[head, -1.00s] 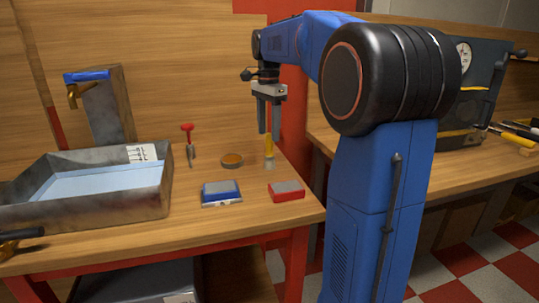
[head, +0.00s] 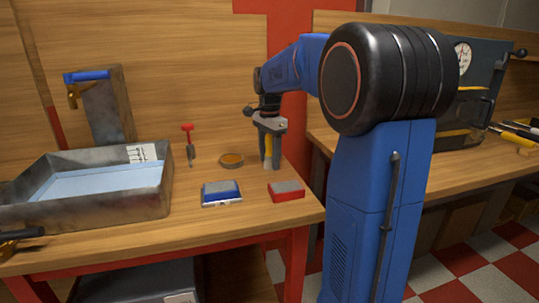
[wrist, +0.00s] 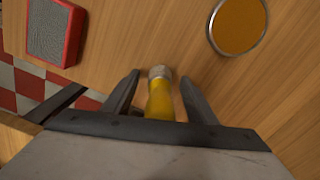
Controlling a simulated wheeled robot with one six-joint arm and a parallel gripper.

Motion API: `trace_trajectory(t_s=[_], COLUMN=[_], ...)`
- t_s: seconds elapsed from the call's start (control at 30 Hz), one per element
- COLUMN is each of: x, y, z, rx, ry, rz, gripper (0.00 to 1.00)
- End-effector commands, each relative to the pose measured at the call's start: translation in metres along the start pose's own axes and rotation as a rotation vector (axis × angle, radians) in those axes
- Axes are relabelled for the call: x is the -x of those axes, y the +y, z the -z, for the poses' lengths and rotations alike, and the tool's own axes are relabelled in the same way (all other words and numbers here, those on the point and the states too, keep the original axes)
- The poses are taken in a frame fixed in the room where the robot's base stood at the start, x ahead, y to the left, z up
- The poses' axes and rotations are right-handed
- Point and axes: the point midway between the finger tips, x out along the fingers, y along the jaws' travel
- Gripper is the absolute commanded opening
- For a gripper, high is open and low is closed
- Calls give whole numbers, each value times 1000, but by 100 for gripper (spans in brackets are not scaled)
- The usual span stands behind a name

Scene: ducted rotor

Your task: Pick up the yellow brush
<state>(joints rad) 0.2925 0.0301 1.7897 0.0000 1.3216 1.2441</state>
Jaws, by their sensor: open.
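The yellow brush (head: 267,150) stands upright on the wooden bench, with a pale end at the bottom. In the wrist view the yellow brush (wrist: 160,100) shows between my two fingers, with a gap on each side. My gripper (head: 271,160) points down over it, open, with its fingers on either side of the handle. In the wrist view my gripper (wrist: 158,88) has both fingers spread and apart from the brush. Part of the brush is hidden by my fingers and the gripper body.
A red block with a grey top (head: 287,190) and a blue one (head: 221,193) lie in front. A round tin (head: 231,160) and a red-handled tool (head: 188,143) stand left. A metal basin (head: 100,190) is further left. The bench's right edge is close by.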

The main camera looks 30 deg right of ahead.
Motion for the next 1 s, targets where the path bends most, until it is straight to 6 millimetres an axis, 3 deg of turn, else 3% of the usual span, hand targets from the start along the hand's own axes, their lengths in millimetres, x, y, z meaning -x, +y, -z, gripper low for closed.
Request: trace_trajectory(t_s=[0.17,0.3,0.37,0.73,1.0], x=[0,0,0,7,53], y=[0,0,0,0,0], z=[0,0,0,0,0], rx=[0,0,0,0,0], ry=[0,0,0,0,1], rz=[0,0,0,1,4], gripper=[52,19,7,7,7])
